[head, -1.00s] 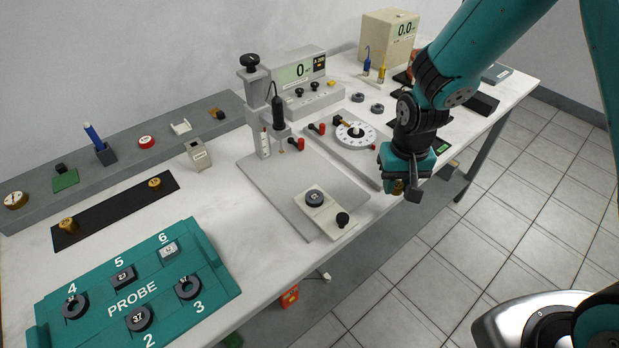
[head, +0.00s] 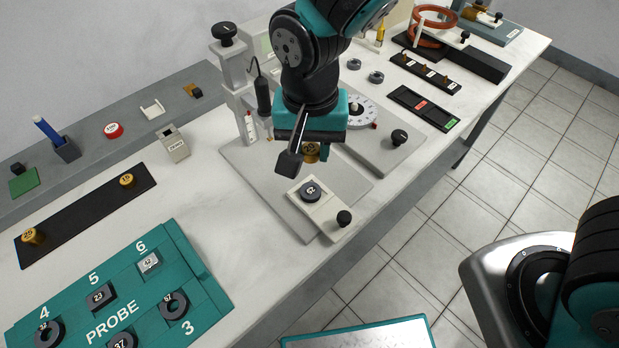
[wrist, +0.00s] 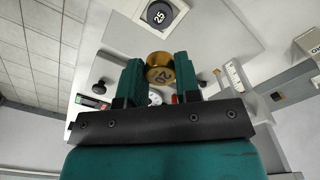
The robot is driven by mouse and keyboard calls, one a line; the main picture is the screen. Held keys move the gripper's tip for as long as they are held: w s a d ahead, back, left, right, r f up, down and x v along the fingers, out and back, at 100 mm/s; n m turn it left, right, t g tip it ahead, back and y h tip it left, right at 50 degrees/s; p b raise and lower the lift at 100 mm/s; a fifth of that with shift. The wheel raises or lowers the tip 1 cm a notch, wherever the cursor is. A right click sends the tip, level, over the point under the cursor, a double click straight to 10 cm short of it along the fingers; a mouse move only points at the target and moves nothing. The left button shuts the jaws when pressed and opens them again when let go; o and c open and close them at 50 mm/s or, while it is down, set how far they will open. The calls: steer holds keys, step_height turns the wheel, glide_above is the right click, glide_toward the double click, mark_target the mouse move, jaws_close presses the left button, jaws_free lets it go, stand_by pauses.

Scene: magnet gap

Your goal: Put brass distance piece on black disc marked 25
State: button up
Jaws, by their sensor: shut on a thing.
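The brass distance piece (head: 311,153) is held between the fingers of my gripper (head: 309,157). In the wrist view the piece (wrist: 159,69) shows a mark that looks like 20, and the two teal fingers of my gripper (wrist: 159,77) are shut on its sides. The black disc (head: 310,191) sits on a pale block (head: 327,211) on the grey plate. The wrist view shows the disc (wrist: 159,14) with the mark 25. The piece is above and a little behind the disc in the head view, apart from it.
The gauge stand's post (head: 232,80) rises close to the left of my gripper. A black knob (head: 344,217) stands on the pale block. A dial (head: 355,112) is behind. The teal PROBE tray (head: 120,290) and a black strip (head: 85,212) with two brass pieces lie at left.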

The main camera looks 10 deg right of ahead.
mark_target(311, 190)
step_height(311, 190, down, 10)
steer(key=shift+r, duration=0.25)
steer(key=shift+f, duration=0.2)
steer(key=o, duration=1)
steer(key=shift+c, duration=0.2)
steer(key=shift+r, duration=0.2)
